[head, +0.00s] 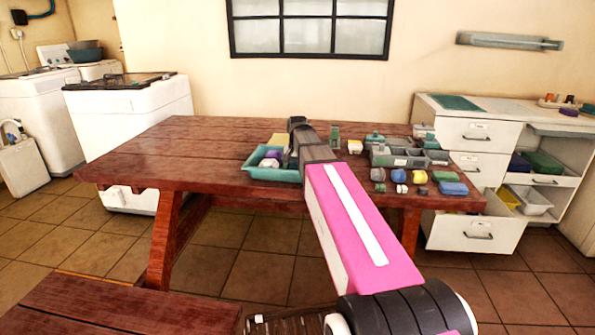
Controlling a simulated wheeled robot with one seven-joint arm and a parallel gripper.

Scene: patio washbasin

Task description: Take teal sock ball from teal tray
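The teal tray (272,175) sits on the red-brown wooden table, left of my pink arm. The dark end of my arm with my gripper (297,125) is over the table at the tray's right side. My arm hides part of the tray's right side. The fingertips cannot be made out, nor whether they hold anything.
Right of my arm, a grey divided tray (397,158) and several small coloured items crowd the table (190,150). The table's left part is clear. A white drawer cabinet (476,135) stands behind right, with a lower drawer open. A bench (130,308) is front left.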

